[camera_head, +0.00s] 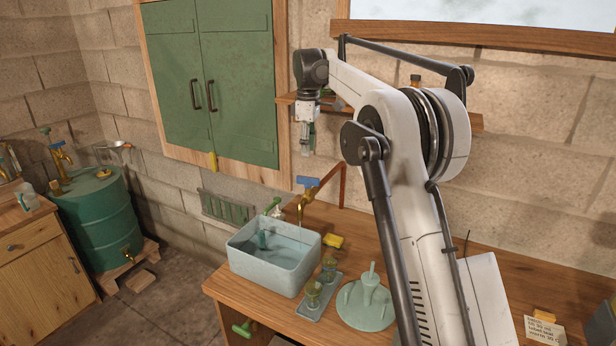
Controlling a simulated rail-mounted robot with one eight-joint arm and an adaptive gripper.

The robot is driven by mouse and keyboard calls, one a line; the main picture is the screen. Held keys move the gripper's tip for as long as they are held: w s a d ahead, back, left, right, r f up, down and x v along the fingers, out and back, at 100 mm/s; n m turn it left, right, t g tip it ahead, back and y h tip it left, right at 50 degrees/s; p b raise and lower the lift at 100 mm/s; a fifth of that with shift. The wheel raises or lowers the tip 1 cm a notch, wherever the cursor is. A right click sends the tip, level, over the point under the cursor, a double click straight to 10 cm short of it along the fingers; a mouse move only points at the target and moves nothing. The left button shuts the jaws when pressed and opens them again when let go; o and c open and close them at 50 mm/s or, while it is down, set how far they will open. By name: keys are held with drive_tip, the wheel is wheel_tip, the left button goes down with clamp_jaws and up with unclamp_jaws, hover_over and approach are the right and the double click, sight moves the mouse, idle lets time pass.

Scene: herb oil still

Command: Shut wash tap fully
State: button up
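The wash tap, a brass tap with a blue handle (307,182), stands at the back of the wooden bench over a pale blue basin (258,268). Its spout points down at the basin's right back part. Water lies in the basin; whether a stream runs from the spout is too small to tell. My gripper (309,147) hangs pointing down above the tap handle, apart from it, in front of the wall. Its fingers are small and seen nearly side on, so their opening is unclear.
A yellow sponge (333,241) lies right of the basin. A small tray (318,304) with glass jars and a pale green round stand (366,305) are in front. Green cupboard doors (213,80) are left of my gripper.

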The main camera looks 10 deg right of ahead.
sight(308, 181)
wheel_tip(308, 181, down, 10)
drive_tip(key=shift+f+p, duration=0.15)
drive_tip(key=shift+p, duration=0.6)
clamp_jaws()
